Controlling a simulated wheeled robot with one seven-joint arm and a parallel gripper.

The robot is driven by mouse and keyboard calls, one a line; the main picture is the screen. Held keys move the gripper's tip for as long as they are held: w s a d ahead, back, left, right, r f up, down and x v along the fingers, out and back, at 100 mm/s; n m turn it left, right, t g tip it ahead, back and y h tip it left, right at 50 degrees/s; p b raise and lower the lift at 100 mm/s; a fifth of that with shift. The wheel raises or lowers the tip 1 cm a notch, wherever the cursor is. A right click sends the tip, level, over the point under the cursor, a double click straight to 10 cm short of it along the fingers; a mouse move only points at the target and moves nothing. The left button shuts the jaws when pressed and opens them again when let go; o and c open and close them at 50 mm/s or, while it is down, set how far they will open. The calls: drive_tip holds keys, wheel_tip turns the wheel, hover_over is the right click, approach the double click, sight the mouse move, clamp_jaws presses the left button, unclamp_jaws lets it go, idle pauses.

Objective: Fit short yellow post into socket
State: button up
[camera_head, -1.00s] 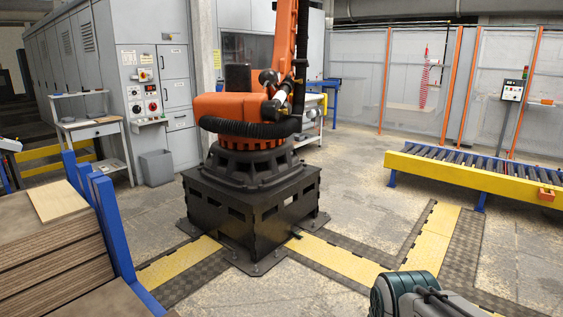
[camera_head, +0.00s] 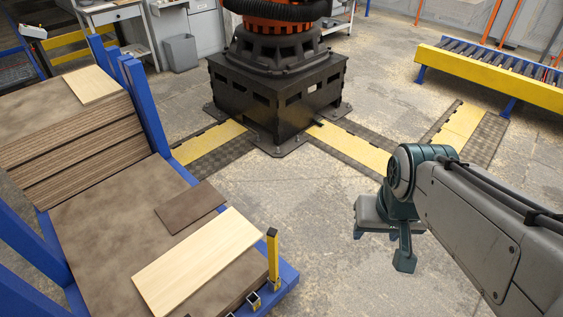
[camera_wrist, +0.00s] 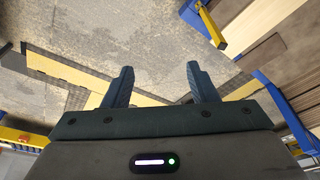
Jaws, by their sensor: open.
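The short yellow post (camera_head: 273,262) with a dark top stands upright at the near right corner of the blue rack (camera_head: 287,285) in the head view. Small square sockets sit by the corner; one open socket (camera_head: 254,299) shows just left of the post's foot. I cannot tell how the post's foot is seated. In the wrist view a yellow post (camera_wrist: 210,24) with a dark end shows at the upper right, beyond my fingers. My gripper (camera_head: 382,246) is open and empty, held over the floor to the right of the rack. Its two fingers also show in the wrist view (camera_wrist: 160,72).
A pale board (camera_head: 195,262) and a smaller brown board (camera_head: 190,207) lie on the rack's brown stack. Blue uprights (camera_head: 147,110) stand along it. A black robot pedestal (camera_head: 278,100) and a yellow roller conveyor (camera_head: 490,78) stand farther back.

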drive_tip(key=w+a+f+n+g+h+b, duration=0.1)
drive_tip(key=w+f+n+g+h+b, duration=0.25)
drive_tip(key=f+n+b, duration=0.8)
drive_tip(key=n+t+h+b, duration=0.2)
drive_tip(key=n+t+b, duration=1)
drive_tip(key=n+t, duration=0.75)
approach(274, 230)
drive_tip(key=shift+n+g, duration=0.8)
drive_tip(key=x, duration=0.2)
drive_tip(key=b+x, duration=0.1)
drive_tip(key=a+x, duration=0.1)
drive_tip(key=x, duration=0.1)
drive_tip(key=shift+w+d+f, duration=0.15)
drive_tip(key=shift+w, duration=0.3)
drive_tip(key=x, duration=0.1)
drive_tip(key=b+x, duration=0.1)
drive_tip(key=x, duration=0.1)
drive_tip(key=b+x, duration=0.1)
drive_tip(key=x, duration=0.1)
drive_tip(key=shift+d+f, duration=0.1)
drive_tip(key=shift+f, duration=0.3)
drive_tip(key=shift+w+r, duration=0.1)
drive_tip(key=shift+w, duration=0.1)
clamp_jaws()
